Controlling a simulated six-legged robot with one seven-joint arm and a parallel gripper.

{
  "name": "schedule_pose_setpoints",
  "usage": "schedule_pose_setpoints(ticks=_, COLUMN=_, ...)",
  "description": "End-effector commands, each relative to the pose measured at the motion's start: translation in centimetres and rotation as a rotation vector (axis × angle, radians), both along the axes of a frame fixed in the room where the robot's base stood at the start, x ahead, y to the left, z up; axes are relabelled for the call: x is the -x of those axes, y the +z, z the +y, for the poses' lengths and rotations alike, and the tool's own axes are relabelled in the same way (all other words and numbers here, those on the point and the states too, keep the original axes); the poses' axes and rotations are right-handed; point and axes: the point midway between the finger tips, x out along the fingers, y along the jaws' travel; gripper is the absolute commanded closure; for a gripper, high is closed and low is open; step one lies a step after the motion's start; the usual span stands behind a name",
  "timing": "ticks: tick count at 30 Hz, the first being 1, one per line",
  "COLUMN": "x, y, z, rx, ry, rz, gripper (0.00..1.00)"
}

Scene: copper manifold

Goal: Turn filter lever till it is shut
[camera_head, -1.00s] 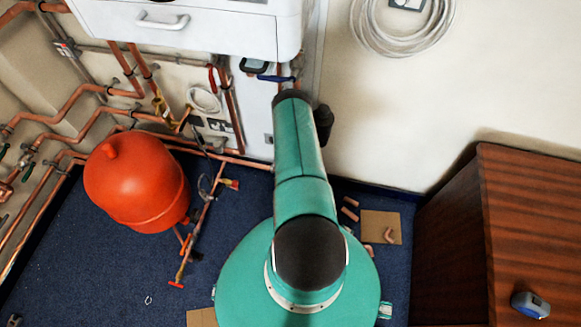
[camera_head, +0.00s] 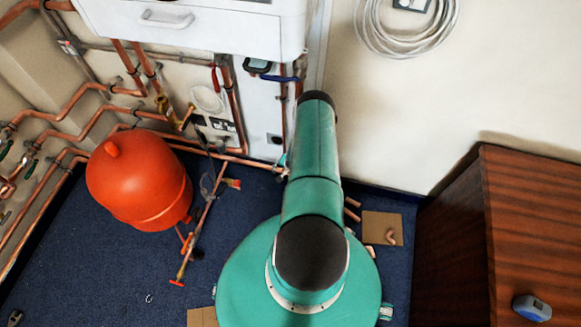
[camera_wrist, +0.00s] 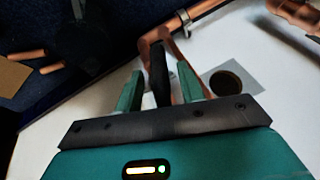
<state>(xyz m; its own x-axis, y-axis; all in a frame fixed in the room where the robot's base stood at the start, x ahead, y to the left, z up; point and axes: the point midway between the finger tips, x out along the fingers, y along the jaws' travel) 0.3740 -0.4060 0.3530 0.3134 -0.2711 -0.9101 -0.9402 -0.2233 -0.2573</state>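In the wrist view, a dark lever (camera_wrist: 160,79) stands between the two green fingers of my gripper (camera_wrist: 158,74). It lies in front of a bent copper pipe (camera_wrist: 150,38). I take it for the filter lever, but its label and valve body do not show clearly. The fingers are apart, with visible gaps on both sides of the lever, so my gripper is open around it. In the head view, my teal arm hides the gripper and this lever.
A blue handle (camera_head: 279,79) sits under the white boiler (camera_head: 200,30). A red tank (camera_head: 140,180) and copper pipes (camera_head: 110,90) are at left. A wooden cabinet (camera_head: 530,225) stands at right. Cardboard (camera_head: 374,232) with copper fittings lies on the blue carpet (camera_head: 75,260).

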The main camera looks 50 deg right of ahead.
Motion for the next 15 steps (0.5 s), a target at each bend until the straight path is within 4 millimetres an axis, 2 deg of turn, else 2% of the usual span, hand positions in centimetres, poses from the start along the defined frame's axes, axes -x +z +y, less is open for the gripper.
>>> schedule_pose_setpoints(ticks=5, x=0.0, y=0.5, z=0.0, rx=0.003, ry=0.000, rz=-0.002, gripper=0.61)
schedule_pose_setpoints(ticks=11, x=0.9, y=2.8, z=0.7, rx=0.000, ry=0.000, rz=0.000, gripper=0.61)
schedule_pose_setpoints(ticks=15, x=3.4, y=2.7, z=2.9, rx=-0.004, ry=-0.001, rz=0.002, gripper=0.61)
